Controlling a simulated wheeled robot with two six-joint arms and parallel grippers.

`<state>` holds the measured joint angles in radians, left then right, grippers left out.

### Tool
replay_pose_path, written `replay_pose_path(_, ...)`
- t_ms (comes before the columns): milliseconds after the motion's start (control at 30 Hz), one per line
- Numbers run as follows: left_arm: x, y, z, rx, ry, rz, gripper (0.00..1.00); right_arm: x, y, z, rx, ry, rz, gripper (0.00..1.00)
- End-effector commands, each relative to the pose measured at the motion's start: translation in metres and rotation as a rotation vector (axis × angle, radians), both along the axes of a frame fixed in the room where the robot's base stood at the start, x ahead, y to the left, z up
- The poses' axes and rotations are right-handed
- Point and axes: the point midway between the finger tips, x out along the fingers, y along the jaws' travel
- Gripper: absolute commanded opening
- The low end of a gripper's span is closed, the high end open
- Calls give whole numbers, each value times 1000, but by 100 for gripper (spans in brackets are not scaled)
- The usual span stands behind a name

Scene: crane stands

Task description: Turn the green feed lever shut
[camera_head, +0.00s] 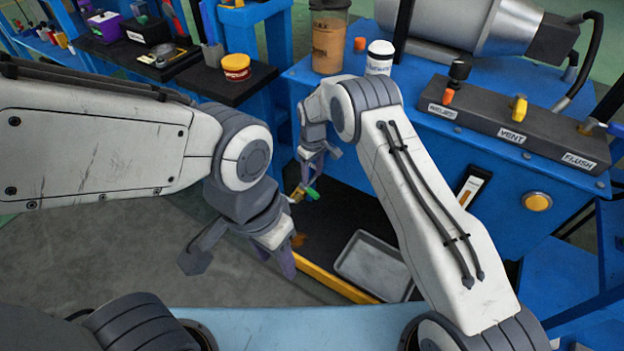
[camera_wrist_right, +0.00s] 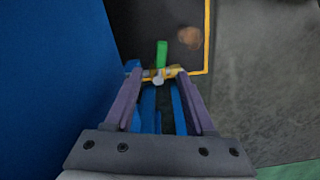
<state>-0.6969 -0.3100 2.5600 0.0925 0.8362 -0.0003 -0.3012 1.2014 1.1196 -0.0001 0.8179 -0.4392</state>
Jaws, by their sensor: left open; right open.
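The green feed lever (camera_head: 313,194) shows in the head view just below my right gripper (camera_head: 318,160), beside a small brass-coloured fitting (camera_head: 297,196). In the right wrist view the green lever (camera_wrist_right: 161,52) points away from the camera, beyond the fingertips. The brass fitting (camera_wrist_right: 160,73) shows between the two fingertips of my right gripper (camera_wrist_right: 159,78), which is open. I cannot tell whether the fingers touch anything. My left gripper (camera_head: 239,261) is open and empty, lower left of the lever, above the grey floor.
A blue bench (camera_head: 440,170) on the right bears a dark valve block (camera_head: 515,128) with labelled knobs. Below, a metal tray (camera_head: 372,266) lies on a dark floor area with a yellow edge (camera_head: 338,286). A brown stain (camera_wrist_right: 189,37) marks that dark area. Grey floor lies open at left.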

Motion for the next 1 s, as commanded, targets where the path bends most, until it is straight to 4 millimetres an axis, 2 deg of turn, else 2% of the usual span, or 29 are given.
replay_pose_path(33, 0, 0, 7, 0, 0, 0, 50, 0, 0, 12, 0, 0, 0, 55)
replay_pose_path(200, 0, 0, 11, 0, 0, 0, 50, 0, 0, 28, 0, 0, 0, 55)
replay_pose_path(533, 0, 0, 11, 0, 0, 0, 50, 0, 0, 30, -1, 1, 0, 55)
replay_pose_path(667, 0, 0, 11, 0, 0, 0, 50, -1, 2, 35, 1, -1, 0, 5)
replay_pose_path(700, 0, 0, 11, 0, 0, 0, 50, -3, 4, 40, 2, -2, -1, 0)
replay_pose_path(733, 0, 0, 11, 0, 0, 0, 50, -5, 6, 45, 3, -3, -1, 0)
replay_pose_path(867, 0, 0, 12, 0, 0, 0, 50, -26, 21, 89, 12, -9, -7, 0)
replay_pose_path(967, 0, 0, 12, 0, 0, 0, 50, -63, 35, 140, 23, -12, -17, 0)
replay_pose_path(1000, 0, 0, 11, 0, 0, 0, 50, -81, 39, 159, 27, -12, -22, 0)
